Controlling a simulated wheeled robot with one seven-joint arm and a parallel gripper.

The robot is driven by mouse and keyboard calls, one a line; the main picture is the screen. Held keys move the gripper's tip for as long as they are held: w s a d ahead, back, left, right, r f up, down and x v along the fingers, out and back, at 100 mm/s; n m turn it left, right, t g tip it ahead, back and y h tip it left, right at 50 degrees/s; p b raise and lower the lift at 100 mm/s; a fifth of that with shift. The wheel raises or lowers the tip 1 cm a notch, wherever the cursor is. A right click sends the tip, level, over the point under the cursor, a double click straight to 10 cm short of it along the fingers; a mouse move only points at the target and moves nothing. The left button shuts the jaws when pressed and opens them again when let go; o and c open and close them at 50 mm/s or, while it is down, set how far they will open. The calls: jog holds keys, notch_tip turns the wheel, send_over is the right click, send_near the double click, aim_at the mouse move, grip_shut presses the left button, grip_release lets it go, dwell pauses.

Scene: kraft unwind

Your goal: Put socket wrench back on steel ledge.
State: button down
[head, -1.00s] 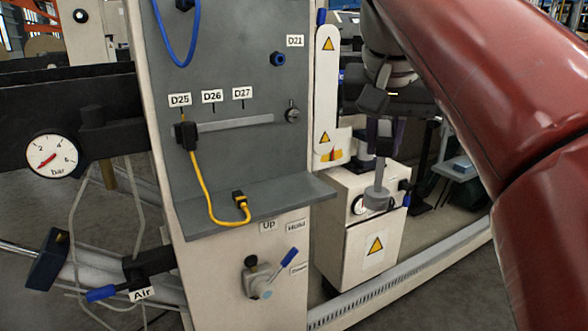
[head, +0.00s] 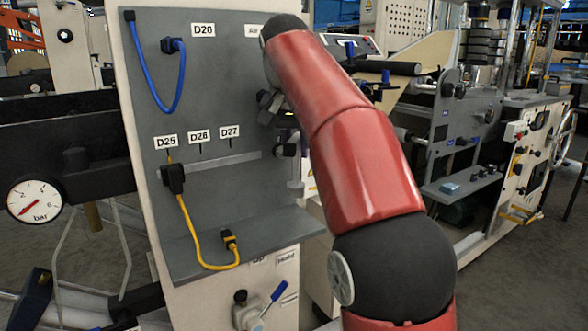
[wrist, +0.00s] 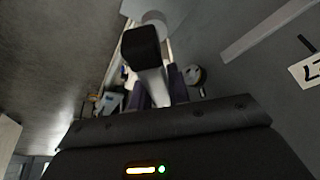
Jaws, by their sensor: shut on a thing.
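The socket wrench (wrist: 146,62) is in my gripper (wrist: 158,92), between its purple-grey fingers. In the wrist view its black end and grey shaft stand out toward the camera, with a pale round part beyond. In the head view my gripper is in front of the panel's right side, mostly hidden behind my red arm. A small grey part of the wrench (head: 296,184) shows below it, above the ledge's right end. The steel ledge (head: 275,232) juts from the panel's lower part. I see no contact between wrench and ledge.
A yellow cable's black plug (head: 229,240) stands on the ledge's middle, and the yellow cable (head: 192,228) loops over its left part. The ledge's right part looks bare. The grey panel (head: 215,90) rises behind, with a slotted strip, labels and a blue cable (head: 178,85).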

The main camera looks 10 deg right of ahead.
aim_at(294, 176)
jog(key=f+b, duration=0.1)
jog(key=f, duration=0.1)
jog(key=f+b, duration=0.1)
jog(key=f, duration=0.1)
jog(key=f+b, duration=0.1)
jog(key=f, duration=0.1)
jog(key=shift+w+a+f, duration=0.1)
jog(key=shift+w+f, duration=0.2)
jog(key=shift+f, duration=0.1)
jog(key=shift+w+f, duration=0.1)
jog(key=shift+w, duration=0.05)
jog(key=c, duration=1.3)
grip_release()
